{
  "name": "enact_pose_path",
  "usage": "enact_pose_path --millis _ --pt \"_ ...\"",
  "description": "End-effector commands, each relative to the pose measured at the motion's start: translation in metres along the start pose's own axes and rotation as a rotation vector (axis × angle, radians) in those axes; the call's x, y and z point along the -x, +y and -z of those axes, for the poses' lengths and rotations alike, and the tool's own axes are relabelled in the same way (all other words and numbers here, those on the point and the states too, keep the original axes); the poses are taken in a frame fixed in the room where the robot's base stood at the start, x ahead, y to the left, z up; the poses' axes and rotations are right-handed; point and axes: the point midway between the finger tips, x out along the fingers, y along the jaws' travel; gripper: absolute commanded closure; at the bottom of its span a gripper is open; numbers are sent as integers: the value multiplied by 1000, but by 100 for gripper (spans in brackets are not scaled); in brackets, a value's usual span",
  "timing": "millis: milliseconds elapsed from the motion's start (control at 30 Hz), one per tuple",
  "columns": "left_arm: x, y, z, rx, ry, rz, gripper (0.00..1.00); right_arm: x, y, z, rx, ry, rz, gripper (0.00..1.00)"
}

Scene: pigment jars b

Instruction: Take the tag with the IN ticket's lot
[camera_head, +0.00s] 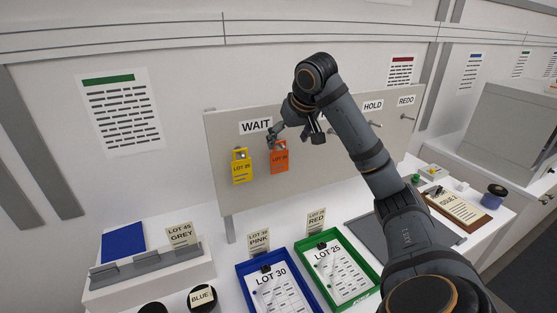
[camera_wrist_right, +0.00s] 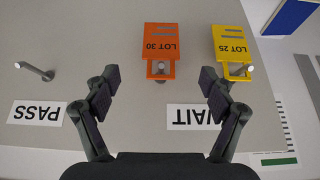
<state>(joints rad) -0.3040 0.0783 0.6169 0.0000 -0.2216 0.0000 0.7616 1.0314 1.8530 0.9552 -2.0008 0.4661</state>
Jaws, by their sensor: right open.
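An orange tag (camera_head: 279,158) reading LOT 30 hangs from a peg under the WAIT label (camera_head: 255,126) on the grey board. It also shows in the right wrist view (camera_wrist_right: 160,42). A yellow tag (camera_head: 242,172) reading LOT 25 hangs to its left; it also shows in the right wrist view (camera_wrist_right: 234,42). My right gripper (camera_head: 294,135) is open and empty at the orange tag's top. In the right wrist view its fingers (camera_wrist_right: 160,82) stand either side of that tag's hanging end, apart from it. I cannot make out an IN ticket. My left gripper is not in view.
Below the board stand a blue tray (camera_head: 244,287) with a LOT 30 sheet and a green tray (camera_head: 310,243) with a LOT 25 sheet. A clipboard (camera_head: 458,207) marked ISSUE lies at the right. An empty peg (camera_wrist_right: 36,72) sits near the PASS label (camera_wrist_right: 36,113).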

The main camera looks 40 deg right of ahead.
Motion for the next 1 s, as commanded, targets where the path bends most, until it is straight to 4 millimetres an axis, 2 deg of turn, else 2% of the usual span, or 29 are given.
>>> enact_pose_path --millis 67,100,200,367,500,633,900,1000 --pt "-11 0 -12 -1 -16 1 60 -19 -1 -4 0 -3 3 17" --pt "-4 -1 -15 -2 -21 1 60 -23 0 -2 0 -7 0 17" --pt "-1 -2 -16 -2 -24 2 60 -37 0 -1 0 -5 -1 17" --pt "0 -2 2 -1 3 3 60 -43 0 -1 1 -3 -1 17" --pt "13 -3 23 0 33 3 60 -64 -1 -4 1 -8 -1 17" --pt "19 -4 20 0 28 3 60 -84 -2 -5 0 -5 2 17" --pt "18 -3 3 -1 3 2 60 -92 -2 -6 1 -1 0 17" --pt "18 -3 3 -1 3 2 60 -92 -2 -6 1 -1 0 29"
